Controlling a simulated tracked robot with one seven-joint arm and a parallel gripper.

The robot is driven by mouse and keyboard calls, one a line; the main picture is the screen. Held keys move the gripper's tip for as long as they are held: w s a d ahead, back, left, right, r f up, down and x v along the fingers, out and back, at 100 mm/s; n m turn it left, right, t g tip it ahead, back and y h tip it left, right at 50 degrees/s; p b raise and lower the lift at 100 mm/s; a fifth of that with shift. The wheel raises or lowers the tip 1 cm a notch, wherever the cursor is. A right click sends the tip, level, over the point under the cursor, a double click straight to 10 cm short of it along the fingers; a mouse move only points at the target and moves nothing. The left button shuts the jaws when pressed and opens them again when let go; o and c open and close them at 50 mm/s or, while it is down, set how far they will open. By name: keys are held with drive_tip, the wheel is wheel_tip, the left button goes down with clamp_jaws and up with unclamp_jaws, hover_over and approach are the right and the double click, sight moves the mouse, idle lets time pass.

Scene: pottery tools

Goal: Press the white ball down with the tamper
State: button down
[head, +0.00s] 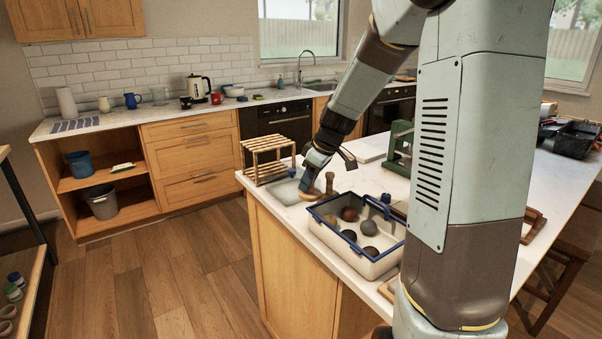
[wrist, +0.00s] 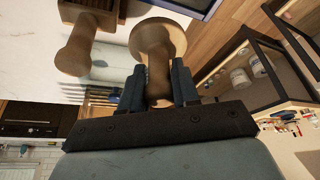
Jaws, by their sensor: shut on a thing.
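My gripper (wrist: 159,85) is shut on the handle of a wooden tamper (wrist: 158,38), whose round, flared head points away from the fingers. In the head view my gripper (head: 312,172) is low over the left end of the counter, beside the blue-rimmed tray. The tamper's tan foot (head: 307,191) shows just under it; I cannot tell if it touches the surface. A second wooden tool (wrist: 78,48) with a handle stands beside it, and also shows in the head view (head: 329,184). I cannot make out a white ball in either view.
The blue-rimmed tray (head: 374,266) holds several brown and grey balls. A slatted wooden rack (head: 267,146) stands left of my gripper, near a pale grey slab (head: 284,191). A green press (head: 398,146) stands behind. The counter's edge is close; bare floor (head: 165,270) lies beyond.

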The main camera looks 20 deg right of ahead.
drive_tip(key=shift+w+a+f, duration=0.2)
drive_tip(key=shift+w+a, duration=0.05)
drive_tip(key=shift+w, duration=0.15)
drive_tip(key=shift+w+a+f, duration=0.1)
drive_tip(key=shift+f, duration=3.1)
drive_tip(key=shift+f, duration=0.1)
drive_tip(key=c, duration=0.8)
unclamp_jaws()
drive_tip(key=shift+o, duration=0.2)
drive_tip(key=v, duration=1.4)
drive_tip(key=s+a+r+m+t+h, duration=0.1)
drive_tip(key=s+r+m, duration=0.1)
drive_tip(key=s, duration=0.6)
drive_tip(key=s+a+r+m+h, duration=0.1)
drive_tip(key=s+m, duration=0.3)
drive_tip(key=s, duration=0.4)
drive_tip(key=s+a+r+m+t+h, duration=0.1)
drive_tip(key=s+r+m, duration=0.2)
drive_tip(key=s, duration=0.6)
drive_tip(key=shift+a+r+m+t, duration=0.3)
drive_tip(key=shift+r, duration=0.15)
